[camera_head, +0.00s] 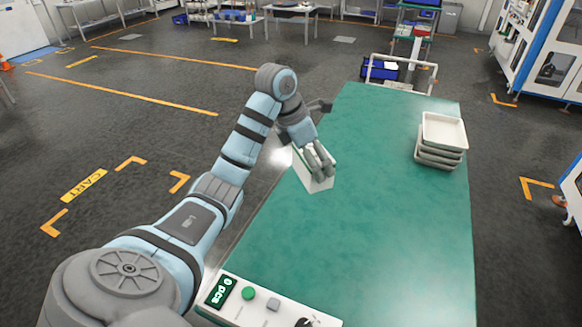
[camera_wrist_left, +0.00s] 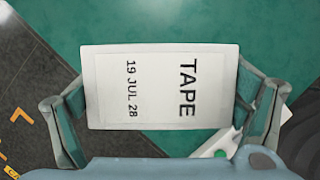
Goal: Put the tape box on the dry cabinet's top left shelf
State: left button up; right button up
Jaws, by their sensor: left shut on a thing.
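The tape box is a white box (camera_head: 313,177) at the left edge of the green-topped table, in the middle of the head view. In the left wrist view the box (camera_wrist_left: 155,88) shows its top, printed "TAPE" and "19 JUL 28". My left gripper (camera_head: 318,160) reaches down over the box and is shut on it. In the left wrist view its fingers (camera_wrist_left: 165,112) press on two opposite sides. I cannot tell whether the box touches the table. My right gripper is not in view. I cannot make out the dry cabinet or its top left shelf.
The green table (camera_head: 390,230) is mostly clear. A stack of white trays (camera_head: 441,140) stands at its far right. A panel with a green button (camera_head: 270,303) sits at the near end. A blue crate in a white-framed cart (camera_head: 384,70) stands beyond the table. Dark floor lies left.

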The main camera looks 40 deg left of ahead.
pick_arm(q)
notch_tip(320, 180, down, 20)
jog(key=b, duration=0.6)
jog(key=shift+r+b, duration=0.2)
jog(key=shift+b, duration=0.2)
jog(key=shift+f, duration=0.1)
jog(key=shift+f, duration=0.15)
jog(key=o, duration=1.1)
jog(key=shift+r, duration=0.25)
